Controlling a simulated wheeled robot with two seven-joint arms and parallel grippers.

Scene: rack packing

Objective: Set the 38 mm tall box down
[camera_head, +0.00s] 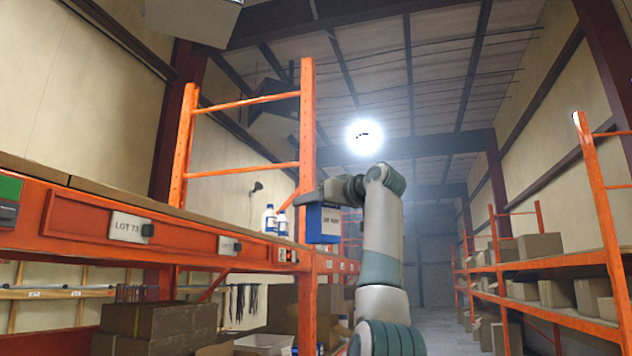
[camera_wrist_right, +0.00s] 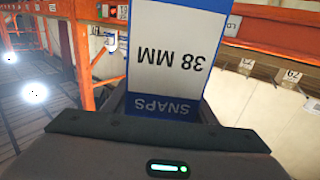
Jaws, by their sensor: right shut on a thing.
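The 38 mm box (camera_head: 323,222) is blue and white. In the head view it hangs below my right gripper (camera_head: 317,196), near the orange rack upright, and seems to be in the air. In the right wrist view the box (camera_wrist_right: 172,62) shows a white label reading "38 MM" and a blue band reading "SNAPS", both upside down. My right gripper is shut on it, and the gripper body hides its near end. I cannot tell how high it is above the shelf. My left gripper is not in view.
An orange rack shelf (camera_head: 90,225) with a "LOT 73" label runs along the left. Two white bottles with blue caps (camera_head: 268,220) stand on it, just left of the box. The orange upright (camera_head: 307,120) rises close to the gripper. Cartons (camera_head: 158,320) are stacked below.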

